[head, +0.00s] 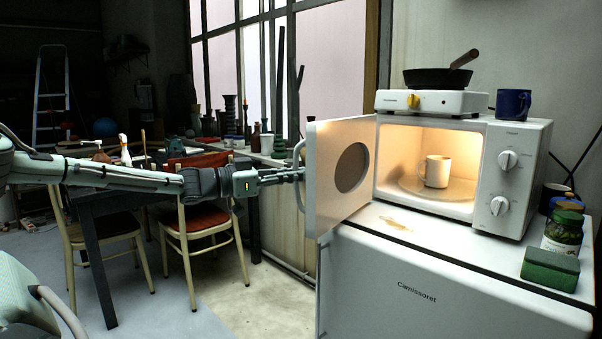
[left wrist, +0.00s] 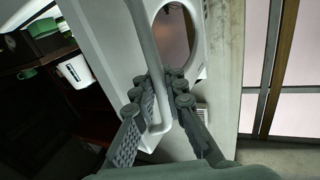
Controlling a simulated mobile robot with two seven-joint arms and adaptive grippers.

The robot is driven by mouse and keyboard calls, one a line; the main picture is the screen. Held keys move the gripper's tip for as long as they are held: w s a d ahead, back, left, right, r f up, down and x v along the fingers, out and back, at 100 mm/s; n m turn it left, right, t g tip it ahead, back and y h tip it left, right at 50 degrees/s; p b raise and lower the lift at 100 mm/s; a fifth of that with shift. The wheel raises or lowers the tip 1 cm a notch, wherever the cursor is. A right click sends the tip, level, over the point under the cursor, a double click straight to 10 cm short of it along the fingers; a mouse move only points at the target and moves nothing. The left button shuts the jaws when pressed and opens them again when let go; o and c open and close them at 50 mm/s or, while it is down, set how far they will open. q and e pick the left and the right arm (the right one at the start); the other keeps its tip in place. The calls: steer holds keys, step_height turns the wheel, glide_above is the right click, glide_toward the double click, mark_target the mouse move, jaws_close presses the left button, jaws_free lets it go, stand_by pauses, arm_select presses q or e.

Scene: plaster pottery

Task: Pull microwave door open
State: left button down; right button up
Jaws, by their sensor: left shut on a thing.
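The white microwave (head: 463,172) stands on top of a white fridge, its lit inside showing a pale mug (head: 436,171) on the turntable. Its door (head: 340,172) is swung wide open to the left, with a round window. My left gripper (head: 298,175) is at the door's outer side, shut on the curved door handle (head: 299,168). In the left wrist view, the fingers (left wrist: 168,85) close around the white handle bar (left wrist: 146,45) beside the door (left wrist: 112,40). My right gripper is not in view.
The white fridge (head: 415,290) is under the microwave. A hot plate (head: 432,101) with a black pan (head: 438,77) and a blue mug (head: 513,104) sit on top. A green sponge-like block (head: 550,268) and jar (head: 563,233) stand at right. Chairs (head: 208,222) and a dark table are at left.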

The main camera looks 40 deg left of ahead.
arm_select(q)
steer(key=shift+f, duration=0.25)
steer(key=c, duration=1.7)
jaws_free()
steer(key=shift+s+a+r, duration=0.1)
steer(key=shift+s+a, duration=0.05)
steer(key=shift+s, duration=0.1)
steer(key=shift+c, duration=0.2)
steer(key=shift+o, duration=0.9)
steer(key=shift+w+r, duration=0.1)
steer(key=v, duration=1.2)
